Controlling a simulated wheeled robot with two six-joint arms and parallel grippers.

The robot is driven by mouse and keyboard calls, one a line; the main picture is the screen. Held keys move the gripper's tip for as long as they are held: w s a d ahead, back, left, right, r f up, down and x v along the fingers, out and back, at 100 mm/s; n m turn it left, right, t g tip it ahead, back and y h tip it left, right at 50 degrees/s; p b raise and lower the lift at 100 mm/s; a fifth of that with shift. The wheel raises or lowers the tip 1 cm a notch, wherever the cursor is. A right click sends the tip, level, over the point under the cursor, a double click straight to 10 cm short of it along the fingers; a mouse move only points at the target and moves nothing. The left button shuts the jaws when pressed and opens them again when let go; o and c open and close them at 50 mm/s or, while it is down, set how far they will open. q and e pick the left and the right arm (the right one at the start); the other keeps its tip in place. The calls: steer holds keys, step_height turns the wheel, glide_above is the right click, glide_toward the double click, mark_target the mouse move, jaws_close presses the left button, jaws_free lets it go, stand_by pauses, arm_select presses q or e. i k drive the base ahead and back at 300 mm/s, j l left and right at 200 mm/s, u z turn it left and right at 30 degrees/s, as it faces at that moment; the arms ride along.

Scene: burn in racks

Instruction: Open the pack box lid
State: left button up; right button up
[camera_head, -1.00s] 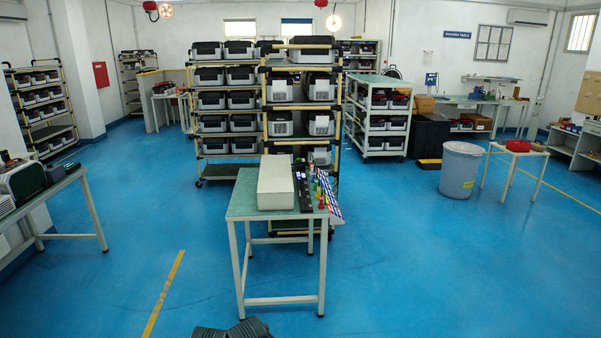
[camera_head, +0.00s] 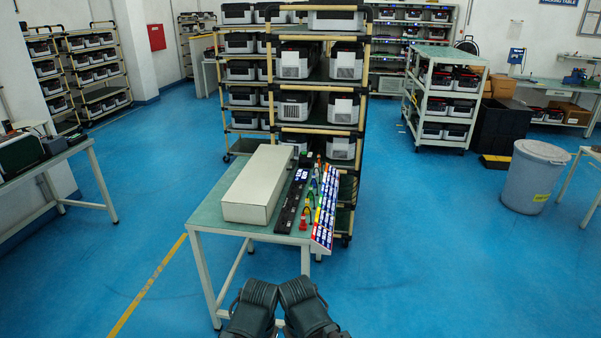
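A long beige box (camera_head: 258,186), which looks like the pack box, lies on the green-topped table (camera_head: 207,216) ahead of me. Its top looks flat and closed, and I cannot make out a lid seam or a latch. Dark parts of my own two arms show at the bottom edge, in front of the table and apart from the box. No gripper fingers show, so both grippers are out of view.
Right of the box lie a dark strip (camera_head: 292,200), small coloured tools and a blue-and-white label panel (camera_head: 327,207). A loaded rack (camera_head: 318,127) stands behind the table. A grey bin (camera_head: 534,177) stands at right.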

mark_target(261, 182)
steer(key=i+l+z, duration=0.1)
steer(key=i+l, duration=0.95)
steer(key=i+l+z, duration=0.1)
steer(key=i+l, duration=1)
steer(key=i+j, duration=0.15)
steer(key=j, duration=0.15)
steer(key=i+j, duration=0.1)
steer(key=j, duration=0.2)
